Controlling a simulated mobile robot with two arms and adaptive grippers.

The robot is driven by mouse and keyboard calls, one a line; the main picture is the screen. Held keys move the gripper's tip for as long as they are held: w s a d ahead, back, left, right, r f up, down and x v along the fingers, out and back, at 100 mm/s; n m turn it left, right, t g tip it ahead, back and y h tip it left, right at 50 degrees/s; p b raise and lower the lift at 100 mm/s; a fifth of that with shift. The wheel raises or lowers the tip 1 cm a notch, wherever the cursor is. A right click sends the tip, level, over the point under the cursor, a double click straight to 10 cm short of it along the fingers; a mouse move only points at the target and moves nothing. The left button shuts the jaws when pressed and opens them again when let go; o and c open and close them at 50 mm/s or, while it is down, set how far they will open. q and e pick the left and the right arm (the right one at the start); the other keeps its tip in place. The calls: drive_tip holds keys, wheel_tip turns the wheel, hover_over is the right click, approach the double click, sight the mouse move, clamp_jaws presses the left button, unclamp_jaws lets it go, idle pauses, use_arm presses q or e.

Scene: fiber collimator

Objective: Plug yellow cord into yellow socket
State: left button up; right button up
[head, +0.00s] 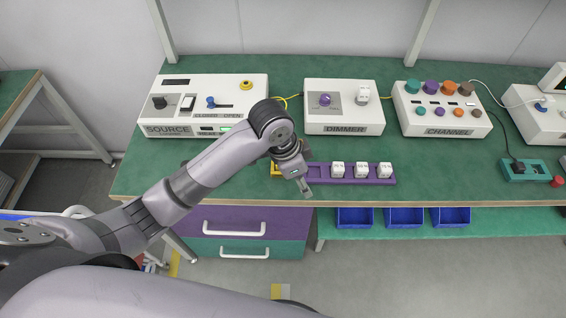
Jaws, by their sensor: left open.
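A yellow cord (292,97) shows as a short curved piece between the SOURCE box and the DIMMER box; the rest of it passes out of sight behind my left arm. A round yellow fitting (246,85), which looks like a yellow socket, sits on the top right of the white SOURCE box (215,88). A small yellow piece (275,170) shows beside my left wrist, mostly hidden by it; I cannot tell what it is. My left gripper (306,190) is open, pointing down over the front of the green bench at the purple rack's left end. My right gripper is not in view.
A purple rack (348,181) holds white blocks (361,170). The DIMMER box (344,105) and CHANNEL box (440,108) stand behind it. The bench (430,180) is clear between rack and tray.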

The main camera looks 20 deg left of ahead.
use_arm(q)
drive_tip(key=w+a+r+m+y, duration=0.1)
drive_tip(key=w+a+r, duration=0.2)
drive_tip(key=r, duration=0.3)
drive_tip(key=w+a+r+m+g+y, duration=0.1)
drive_tip(key=w+a+r+m+y, duration=0.1)
drive_tip(key=r, duration=0.4)
drive_tip(key=w+a, duration=0.1)
drive_tip(key=w, duration=0.1)
drive_tip(key=shift+w+a+r, duration=0.25)
drive_tip(key=shift+w+a, duration=0.1)
drive_tip(key=shift+a, duration=0.05)
wheel_tip(320, 180, down, 12)
drive_tip(key=shift+f+p, duration=0.15)
drive_tip(key=shift+p, duration=0.75)
drive_tip(key=shift+s+f, duration=0.1)
drive_tip(key=shift+f, duration=0.35)
drive_tip(key=shift+d+f+p, duration=0.1)
drive_tip(key=shift+f+p, duration=0.6)
drive_tip(key=shift+f, duration=1.5)
drive_tip(key=shift+s, duration=0.1)
drive_tip(key=shift+c, duration=0.3)
